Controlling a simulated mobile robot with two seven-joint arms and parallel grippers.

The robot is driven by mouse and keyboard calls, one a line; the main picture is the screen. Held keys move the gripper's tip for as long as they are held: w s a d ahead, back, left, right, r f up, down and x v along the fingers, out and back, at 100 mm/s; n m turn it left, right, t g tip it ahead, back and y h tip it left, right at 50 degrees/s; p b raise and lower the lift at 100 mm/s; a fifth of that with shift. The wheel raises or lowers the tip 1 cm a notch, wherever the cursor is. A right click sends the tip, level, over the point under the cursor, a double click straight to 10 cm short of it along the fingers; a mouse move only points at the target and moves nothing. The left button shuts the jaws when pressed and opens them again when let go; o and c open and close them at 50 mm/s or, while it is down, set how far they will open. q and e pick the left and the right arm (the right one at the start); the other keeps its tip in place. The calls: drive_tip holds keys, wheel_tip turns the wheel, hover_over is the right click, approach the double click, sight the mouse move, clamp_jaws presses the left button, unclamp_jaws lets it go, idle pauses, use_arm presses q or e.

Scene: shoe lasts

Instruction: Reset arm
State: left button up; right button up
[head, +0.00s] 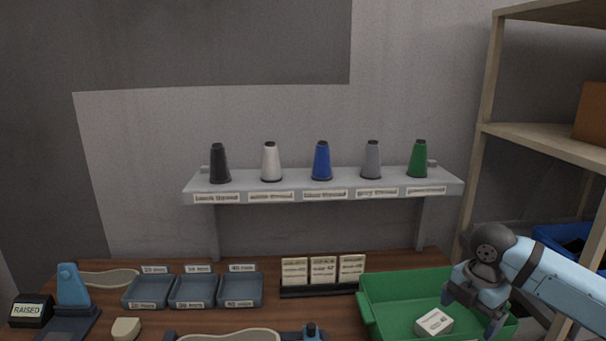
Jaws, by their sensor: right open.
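My right arm comes in from the right, and its gripper (472,312) is over the right part of the green bin (385,283). The fingers are apart with nothing seen between them. A small white labelled box (434,322) lies in the bin, left of the fingers and apart from them as far as I can tell. The gripper hides part of the bin's right side. My left gripper is not in view.
A shelf (325,184) with several coloured thread cones stands behind the wooden bench (330,312). Grey trays (194,290), a card holder (322,290) and a blue stand (72,287) with a "RAISED" sign (30,310) stand on the bench. A wooden rack (485,130) rises at right.

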drive_tip(key=s+a+f+m+t+y, duration=0.2)
drive_tip(key=s+a+f+m, duration=0.5)
drive_tip(key=s+a+f, duration=0.6)
drive_tip(key=s+d+f+m+t+h, duration=0.1)
drive_tip(key=s+d+m, duration=0.2)
drive_tip(key=s+m, duration=0.5)
drive_tip(key=s+d+f+m+h, duration=0.1)
drive_tip(key=s+d+f+m, duration=0.15)
drive_tip(key=s+m, duration=0.55)
use_arm(q)
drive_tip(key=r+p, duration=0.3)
drive_tip(key=p, duration=0.1)
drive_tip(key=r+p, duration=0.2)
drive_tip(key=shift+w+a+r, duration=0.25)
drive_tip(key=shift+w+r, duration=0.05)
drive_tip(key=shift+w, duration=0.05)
use_arm(e)
drive_tip(key=w+a+f+n+t+y, duration=0.2)
drive_tip(key=w+a+f+t+y, duration=0.1)
drive_tip(key=w+a+f+t, duration=0.1)
wheel_tip(320, 180, down, 3)
drive_tip(key=a+t, duration=0.1)
drive_tip(key=t, duration=0.2)
drive_tip(key=shift+w+a+r+t, duration=0.15)
drive_tip(key=shift+a+t, duration=0.15)
drive_tip(key=shift+a, duration=0.05)
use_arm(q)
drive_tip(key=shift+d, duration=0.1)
